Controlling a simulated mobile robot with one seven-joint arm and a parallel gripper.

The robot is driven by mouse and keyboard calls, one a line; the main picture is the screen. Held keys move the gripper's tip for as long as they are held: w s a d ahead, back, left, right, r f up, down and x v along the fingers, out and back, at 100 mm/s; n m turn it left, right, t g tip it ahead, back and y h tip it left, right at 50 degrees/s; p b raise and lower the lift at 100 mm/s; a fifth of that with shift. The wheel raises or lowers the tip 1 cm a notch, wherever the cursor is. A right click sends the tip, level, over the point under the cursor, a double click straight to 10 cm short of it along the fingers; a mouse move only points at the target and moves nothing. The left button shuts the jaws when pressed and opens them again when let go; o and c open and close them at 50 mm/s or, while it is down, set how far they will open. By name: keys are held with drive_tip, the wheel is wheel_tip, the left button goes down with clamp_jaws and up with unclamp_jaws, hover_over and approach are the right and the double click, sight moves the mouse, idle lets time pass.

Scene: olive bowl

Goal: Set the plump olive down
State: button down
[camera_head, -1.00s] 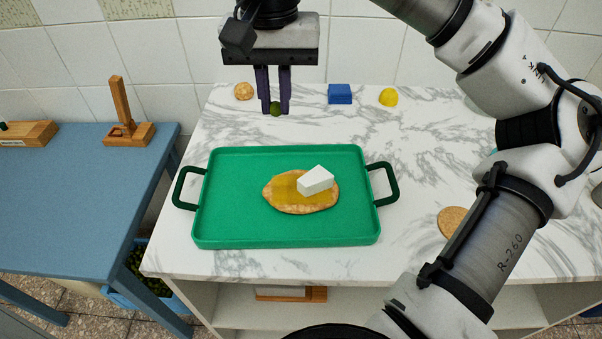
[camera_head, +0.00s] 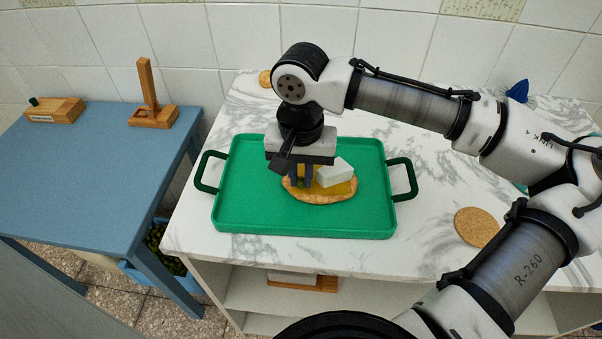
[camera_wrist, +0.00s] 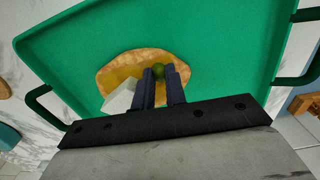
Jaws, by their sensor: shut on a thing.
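The plump olive (camera_wrist: 159,71) is small, round and green, and sits between the fingertips of my gripper (camera_wrist: 164,75) in the wrist view. In the head view my gripper (camera_head: 301,183) is shut on the olive (camera_head: 299,182), low over the left part of the flatbread (camera_head: 322,197). The bread (camera_wrist: 119,66) has a yellow-green oily patch and a white cheese-like block (camera_head: 335,172) on its right part in the head view. The block (camera_wrist: 119,98) lies beside my fingers in the wrist view. I cannot tell whether the olive touches the bread.
The green tray (camera_head: 245,205) with two dark handles lies under the bread on the marble counter (camera_head: 420,215). A cork disc (camera_head: 477,227) lies to the right. A blue table (camera_head: 80,170) with wooden stands (camera_head: 152,115) is at left. Bare tray surrounds the bread.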

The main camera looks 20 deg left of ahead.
sight(301, 178)
drive_tip(key=shift+f, duration=0.3)
drive_tip(key=shift+f, duration=0.15)
drive_tip(key=c, duration=1.4)
unclamp_jaws()
drive_tip(key=shift+c, duration=0.2)
wheel_tip(301, 178, up, 12)
drive_tip(key=shift+r+b, duration=0.2)
drive_tip(key=shift+b, duration=0.25)
